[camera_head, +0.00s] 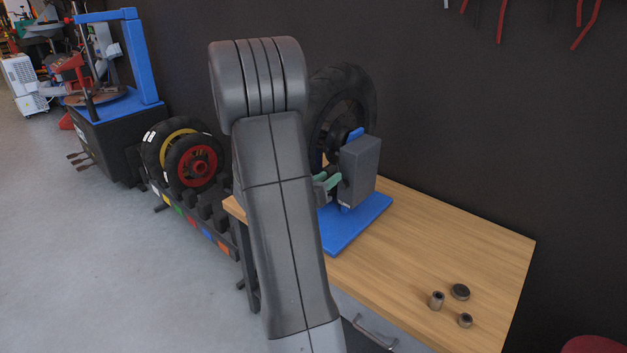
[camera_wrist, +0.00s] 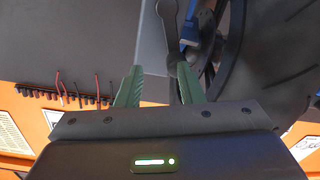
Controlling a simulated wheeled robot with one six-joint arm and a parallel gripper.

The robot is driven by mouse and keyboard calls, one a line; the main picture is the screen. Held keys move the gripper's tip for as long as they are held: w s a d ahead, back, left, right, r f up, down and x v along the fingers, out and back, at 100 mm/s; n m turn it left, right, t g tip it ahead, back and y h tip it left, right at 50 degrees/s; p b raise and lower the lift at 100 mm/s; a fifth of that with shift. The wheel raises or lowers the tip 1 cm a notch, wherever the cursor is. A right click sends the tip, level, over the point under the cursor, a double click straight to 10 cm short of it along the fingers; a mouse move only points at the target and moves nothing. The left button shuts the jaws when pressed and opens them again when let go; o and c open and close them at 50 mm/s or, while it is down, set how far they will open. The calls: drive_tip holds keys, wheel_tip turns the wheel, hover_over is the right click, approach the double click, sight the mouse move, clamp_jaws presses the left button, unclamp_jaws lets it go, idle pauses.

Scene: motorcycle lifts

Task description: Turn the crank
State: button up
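The crank (camera_wrist: 171,40) is a dark lever with a round hub, beside the grey box in the wrist view. Its lower end passes between or just behind my green fingertips; I cannot tell whether it touches them. My gripper (camera_wrist: 160,82) has its two green fingers apart, with a visible gap. In the head view my gripper (camera_head: 327,181) is at the left side of the grey box (camera_head: 360,170), which stands on a blue base (camera_head: 352,226) with a tire (camera_head: 345,85) behind. My arm hides part of this stand, and the crank is not clear there.
The wooden bench (camera_head: 440,245) carries several small metal parts (camera_head: 437,300) at its front right. The bench top between them and the blue base is clear. A rack with wheels (camera_head: 190,160) stands left of my arm. A dark wall is close behind the bench.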

drive_tip(key=p+v, duration=0.1)
drive_tip(key=v, duration=1.3)
drive_tip(key=shift+a+f, duration=0.3)
drive_tip(key=shift+a, duration=0.15)
idle(0.7)
drive_tip(key=shift+s+p, duration=0.1)
drive_tip(key=shift+p, duration=0.3)
drive_tip(key=v, duration=1.3)
drive_tip(key=shift+s+a, duration=0.15)
drive_tip(key=shift+s, duration=0.2)
drive_tip(key=shift+r, duration=0.15)
